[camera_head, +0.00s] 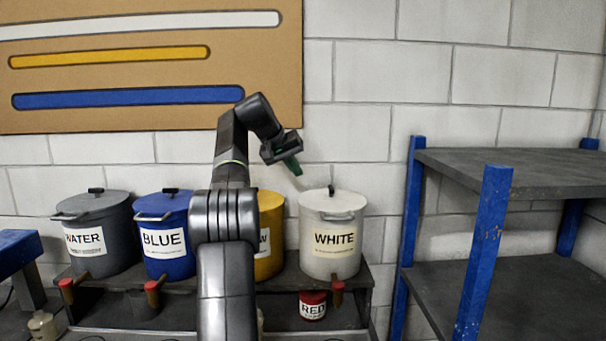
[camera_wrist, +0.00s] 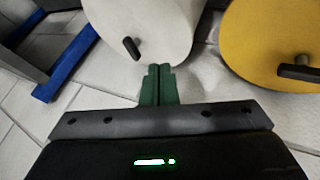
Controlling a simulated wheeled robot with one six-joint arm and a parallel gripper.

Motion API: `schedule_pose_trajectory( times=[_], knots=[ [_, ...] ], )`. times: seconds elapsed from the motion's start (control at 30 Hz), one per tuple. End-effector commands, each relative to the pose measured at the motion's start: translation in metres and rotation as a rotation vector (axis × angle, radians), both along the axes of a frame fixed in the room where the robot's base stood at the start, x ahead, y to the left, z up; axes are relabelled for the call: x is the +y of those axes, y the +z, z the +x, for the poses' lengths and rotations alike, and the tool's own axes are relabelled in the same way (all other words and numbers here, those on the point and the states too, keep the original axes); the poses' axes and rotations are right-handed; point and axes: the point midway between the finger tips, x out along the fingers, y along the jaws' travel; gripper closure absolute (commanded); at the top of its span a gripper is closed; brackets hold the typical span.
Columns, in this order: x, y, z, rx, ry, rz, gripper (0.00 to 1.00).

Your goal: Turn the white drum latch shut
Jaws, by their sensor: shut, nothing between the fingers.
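The white drum (camera_head: 320,262) with a "WHITE" label stands at the right end of the bench. Its small black latch (camera_head: 331,190) stands on top of the pale lid; it also shows in the wrist view (camera_wrist: 131,48), up and left of the fingertips. My gripper (camera_head: 297,170) is at the drum's upper left in the head view, fingers angled down. In the wrist view my gripper's green fingers (camera_wrist: 158,70) are together and empty. Their tips lie close to the lid's edge in the picture; whether they touch it I cannot tell. They are apart from the latch.
The yellow drum (camera_head: 267,268) stands left of the white one, partly behind my arm; its latch (camera_wrist: 300,72) shows in the wrist view. Blue (camera_head: 167,262) and grey water (camera_head: 108,255) drums stand further left. A blue-posted shelf (camera_head: 495,220) is at right. A red can (camera_head: 312,306) sits below.

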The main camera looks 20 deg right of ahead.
Motion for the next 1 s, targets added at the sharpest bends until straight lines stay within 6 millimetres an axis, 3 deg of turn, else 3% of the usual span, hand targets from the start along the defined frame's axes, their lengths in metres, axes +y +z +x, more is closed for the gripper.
schedule_pose_trajectory(
  times=[0.37,0.6,1.0],
  knots=[
    [-0.045,-0.065,0.019,0.002,-0.001,0.001,1.00],
    [-0.076,-0.063,0.011,0.001,-0.003,0.000,1.00],
    [-0.083,-0.064,0.010,0.000,0.000,0.000,1.00]
  ],
)
